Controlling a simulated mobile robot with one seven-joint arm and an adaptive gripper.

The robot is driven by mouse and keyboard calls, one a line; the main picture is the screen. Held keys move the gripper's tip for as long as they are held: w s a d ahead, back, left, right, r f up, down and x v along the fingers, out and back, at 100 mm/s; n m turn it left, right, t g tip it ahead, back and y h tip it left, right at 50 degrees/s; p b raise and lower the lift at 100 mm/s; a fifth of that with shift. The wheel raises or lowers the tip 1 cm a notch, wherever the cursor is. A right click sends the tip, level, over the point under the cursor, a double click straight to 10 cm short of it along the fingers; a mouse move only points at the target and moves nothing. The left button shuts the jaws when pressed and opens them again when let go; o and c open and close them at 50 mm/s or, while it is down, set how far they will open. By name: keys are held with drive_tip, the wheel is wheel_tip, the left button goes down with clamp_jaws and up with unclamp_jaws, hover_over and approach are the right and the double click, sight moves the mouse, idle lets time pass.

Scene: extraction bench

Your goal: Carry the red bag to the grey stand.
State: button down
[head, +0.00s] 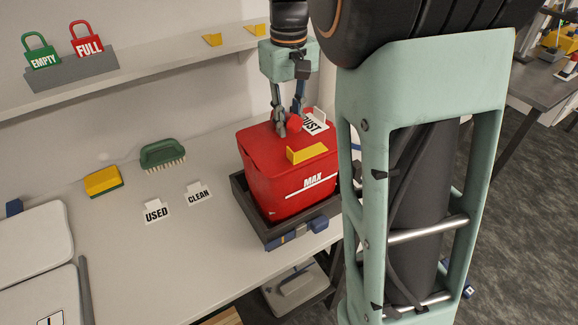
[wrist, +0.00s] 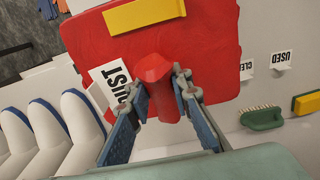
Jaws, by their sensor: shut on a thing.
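The red bag (head: 275,185), a boxy body marked MAX with a yellow bar and a DUST label on top, is upright within the dark grey tray-like stand (head: 250,213) on the bench. I cannot tell whether its base rests on the tray floor. My gripper (head: 288,125) comes down from above and is shut on the red knob on the bag's top. In the wrist view the knob (wrist: 153,70) sits between the two fingers, with the bag's red top (wrist: 215,45) behind it. My arm hides the bag's right side.
USED (head: 156,212) and CLEAN (head: 198,194) cards, a green brush (head: 162,154) and a yellow sponge (head: 103,181) lie left of the stand. A shelf above carries a grey holder (head: 70,72) with EMPTY and FULL tags. The bench front-left of the stand is clear.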

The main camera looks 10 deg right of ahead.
drive_tip(key=shift+r, duration=0.15)
drive_tip(key=shift+r+p, duration=1.45)
drive_tip(key=shift+p, duration=0.4)
